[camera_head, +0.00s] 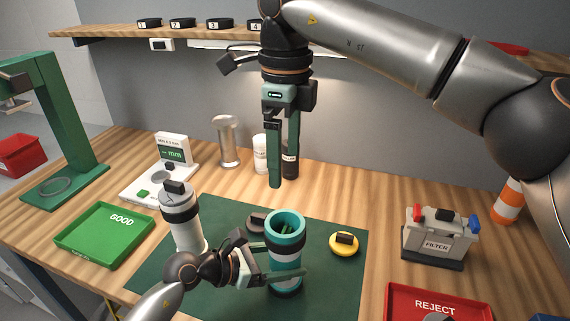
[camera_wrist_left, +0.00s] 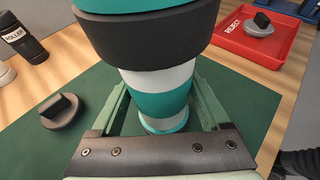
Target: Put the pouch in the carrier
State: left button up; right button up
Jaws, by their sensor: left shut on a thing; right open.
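The carrier, a teal and white canister with dark bands (camera_head: 287,258), stands upright on the green mat with its top open. Some small green shapes show inside its mouth; I cannot tell whether they are the pouch. My left gripper (camera_head: 287,276) is shut around the carrier's lower body. In the left wrist view its fingers flank the carrier's teal and white body (camera_wrist_left: 163,105). My right gripper (camera_head: 284,178) hangs above and behind the carrier, pointing down, open, with nothing visible between its fingers. No pouch can be made out clearly elsewhere.
A white canister with a dark cap (camera_head: 184,228) stands left of the carrier. A yellow disc (camera_head: 344,244) and a dark disc (camera_wrist_left: 62,112) lie nearby. A green GOOD tray (camera_head: 80,246), a filter box (camera_head: 437,240) and a red REJECT tray (camera_head: 402,297) stand around the mat (camera_head: 225,225).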

dwell(0.3)
pick_arm(q)
jog(key=o, duration=1.5)
jog(key=shift+a, duration=0.1)
